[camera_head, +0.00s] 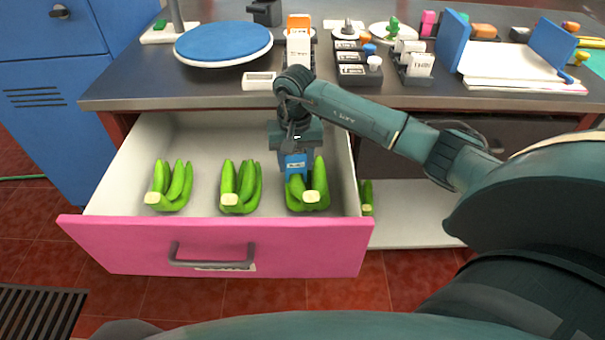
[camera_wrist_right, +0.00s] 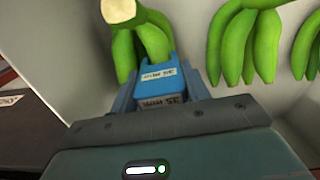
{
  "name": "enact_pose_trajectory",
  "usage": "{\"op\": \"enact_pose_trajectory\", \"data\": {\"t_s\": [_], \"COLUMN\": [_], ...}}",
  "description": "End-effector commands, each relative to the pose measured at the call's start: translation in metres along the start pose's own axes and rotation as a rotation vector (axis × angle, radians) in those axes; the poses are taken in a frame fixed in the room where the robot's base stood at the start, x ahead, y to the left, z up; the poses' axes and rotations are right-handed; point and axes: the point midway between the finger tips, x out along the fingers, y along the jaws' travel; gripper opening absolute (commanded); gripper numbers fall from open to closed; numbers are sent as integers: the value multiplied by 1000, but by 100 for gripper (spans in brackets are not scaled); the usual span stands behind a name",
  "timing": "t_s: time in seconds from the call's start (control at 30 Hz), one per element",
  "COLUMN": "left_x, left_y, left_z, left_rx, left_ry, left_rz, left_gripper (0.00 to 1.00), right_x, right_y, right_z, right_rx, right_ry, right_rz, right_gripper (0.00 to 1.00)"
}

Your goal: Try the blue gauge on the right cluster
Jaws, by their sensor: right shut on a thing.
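My right gripper (camera_head: 292,152) reaches down into the open drawer and is shut on the blue gauge (camera_head: 295,164). The gauge has a white label and also shows in the right wrist view (camera_wrist_right: 158,72). It is at the back of the right green banana cluster (camera_head: 308,195), overlapping its fruit in both views. I cannot tell whether the gauge fits around a banana or only touches it. The middle cluster (camera_head: 240,187) and the left cluster (camera_head: 169,187) stand apart in the same drawer. My left gripper is not in view.
The pink-fronted drawer (camera_head: 215,235) is pulled out, with bare floor between the clusters. Another green piece (camera_head: 367,196) lies on the white shelf right of the drawer. The dark worktop (camera_head: 130,85) above holds a blue round turntable (camera_head: 223,43) and several small items.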

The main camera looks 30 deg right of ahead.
Motion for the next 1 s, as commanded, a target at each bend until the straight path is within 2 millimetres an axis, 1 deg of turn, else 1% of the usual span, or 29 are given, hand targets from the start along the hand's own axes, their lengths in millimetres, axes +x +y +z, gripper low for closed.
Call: {"op": "enact_pose_trajectory", "data": {"t_s": [0.07, 1.0], "left_x": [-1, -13], "left_y": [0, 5], "left_z": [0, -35], "left_rx": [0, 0], "left_ry": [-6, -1], "left_rz": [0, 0], "left_gripper": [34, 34], "right_x": [-2, -60], "right_y": [0, 0], "right_z": [0, 0], "right_rx": [0, 0], "right_ry": [-2, 0], "right_rz": [2, 1], "right_gripper": [26, 26]}}
